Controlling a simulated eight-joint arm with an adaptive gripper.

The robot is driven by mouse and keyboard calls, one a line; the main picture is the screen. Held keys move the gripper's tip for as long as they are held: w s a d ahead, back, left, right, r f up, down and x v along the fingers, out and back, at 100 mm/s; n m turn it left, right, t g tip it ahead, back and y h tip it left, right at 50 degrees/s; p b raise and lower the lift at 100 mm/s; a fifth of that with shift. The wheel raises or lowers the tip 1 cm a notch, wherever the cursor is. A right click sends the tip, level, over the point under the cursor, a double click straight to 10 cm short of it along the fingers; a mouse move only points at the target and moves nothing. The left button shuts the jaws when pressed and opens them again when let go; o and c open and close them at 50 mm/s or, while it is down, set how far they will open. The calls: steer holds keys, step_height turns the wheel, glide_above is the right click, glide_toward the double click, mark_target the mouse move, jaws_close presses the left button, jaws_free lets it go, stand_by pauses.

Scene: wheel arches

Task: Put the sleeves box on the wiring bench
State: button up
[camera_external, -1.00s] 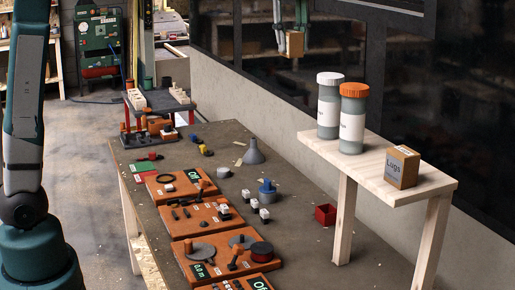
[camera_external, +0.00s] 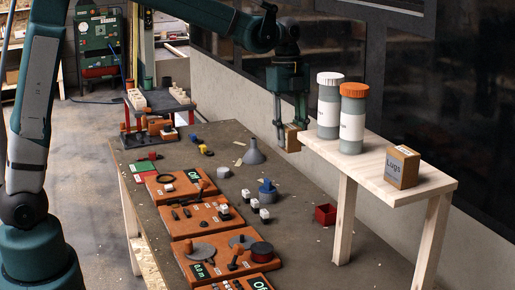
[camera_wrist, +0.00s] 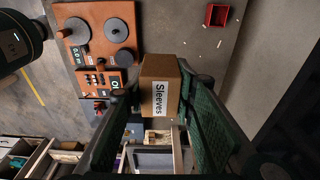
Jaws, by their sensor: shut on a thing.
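The sleeves box (camera_external: 292,138), a small brown carton, is held in my gripper (camera_external: 290,125) by the left end of the raised wooden shelf. In the wrist view the sleeves box (camera_wrist: 160,85) shows a white label reading "Sleeves", between the two green fingers of my gripper (camera_wrist: 160,105). The gripper is shut on it. A long dark-topped bench (camera_external: 235,170) stands below and in front; I cannot tell whether it is the wiring bench. Whether the box touches the shelf is unclear.
The wooden shelf (camera_external: 430,182) carries a white-capped jar (camera_external: 328,105), an orange-capped jar (camera_external: 352,118) and a Lugs box (camera_external: 402,167). Orange boards (camera_external: 205,212), a grey funnel (camera_external: 254,154) and a red bin (camera_external: 325,215) are on the bench. Bare bench top shows around the funnel.

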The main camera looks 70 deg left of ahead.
glide_above(288, 242)
step_height(288, 242, down, 21)
steer(key=shift+s+a+f, duration=0.1)
steer(key=shift+a+f, duration=0.1)
steer(key=shift+f, duration=0.15)
steer(key=shift+f, duration=3)
steer(key=shift+f, duration=0.1)
steer(key=shift+f+b, duration=0.35)
steer(key=shift+f, duration=1.4)
steer(key=shift+f, duration=0.2)
steer(key=o, duration=0.9)
